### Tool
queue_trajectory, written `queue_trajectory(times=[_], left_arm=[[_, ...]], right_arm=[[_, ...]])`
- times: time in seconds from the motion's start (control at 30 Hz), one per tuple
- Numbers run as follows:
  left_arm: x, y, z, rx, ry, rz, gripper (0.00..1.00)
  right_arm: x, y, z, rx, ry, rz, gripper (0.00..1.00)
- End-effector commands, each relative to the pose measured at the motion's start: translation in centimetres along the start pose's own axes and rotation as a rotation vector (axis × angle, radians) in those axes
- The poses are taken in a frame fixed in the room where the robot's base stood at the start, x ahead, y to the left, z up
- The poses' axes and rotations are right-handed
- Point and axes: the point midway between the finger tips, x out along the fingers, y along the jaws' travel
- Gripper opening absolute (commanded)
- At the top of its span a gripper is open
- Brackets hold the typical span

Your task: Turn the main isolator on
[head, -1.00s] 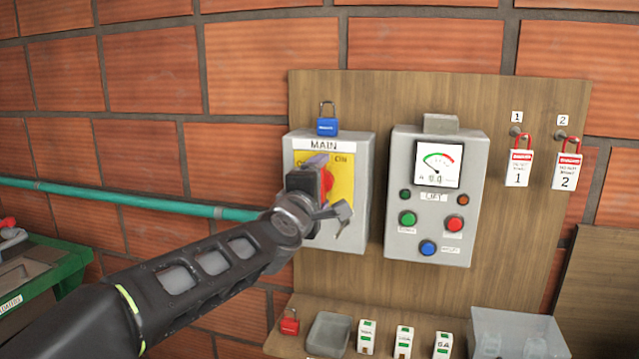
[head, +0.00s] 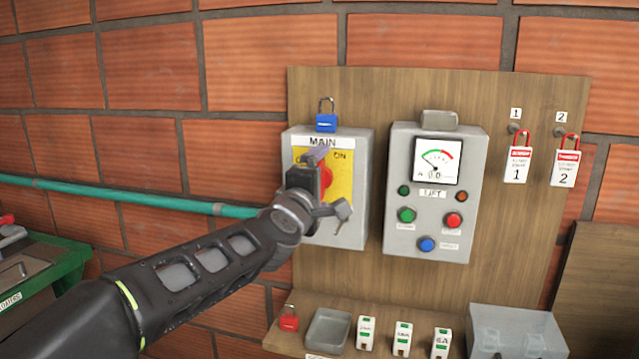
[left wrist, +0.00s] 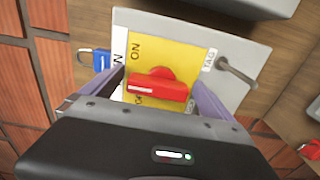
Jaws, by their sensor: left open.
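The main isolator box (head: 350,225) is grey with a "MAIN" label and a yellow plate (head: 343,172) on the wooden board. Its red rotary handle (head: 327,180) is partly hidden behind my left gripper (head: 318,160) in the head view. In the left wrist view the red handle (left wrist: 157,88) sits on the yellow plate (left wrist: 180,50), with "ON" beside it. My left gripper (left wrist: 155,95) is open, its purple fingers on either side of the handle. I cannot tell whether they touch it. My right gripper is not in view.
A blue padlock (head: 326,117) sits on top of the isolator box. The lift control box (head: 433,195) with meter and buttons is to its right. Two red-and-white tags (head: 516,165) hang further right. A shelf below holds a grey tray (head: 328,329) and small white blocks.

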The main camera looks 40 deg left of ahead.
Motion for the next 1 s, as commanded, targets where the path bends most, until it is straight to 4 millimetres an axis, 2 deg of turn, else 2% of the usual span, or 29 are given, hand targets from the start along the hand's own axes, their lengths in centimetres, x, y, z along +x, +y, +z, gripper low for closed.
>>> queue_trajectory(times=[0.17, 0.6, 0.73, 1.0], left_arm=[[-1.0, 0.1, -0.1, -0.001, 0.001, 0.002, 0.98], [-7.5, 0.0, -0.1, 0.000, 0.002, 0.001, 0.98], [-8.2, -0.1, -0.1, 0.000, 0.001, -0.001, 0.98], [-8.2, -0.1, -0.1, 0.000, 0.000, -0.001, 0.98]], right_arm=[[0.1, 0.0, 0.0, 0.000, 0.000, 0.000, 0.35], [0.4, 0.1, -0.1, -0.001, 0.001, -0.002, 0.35], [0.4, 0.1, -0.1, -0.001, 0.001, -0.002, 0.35], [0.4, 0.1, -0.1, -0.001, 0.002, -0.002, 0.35]])
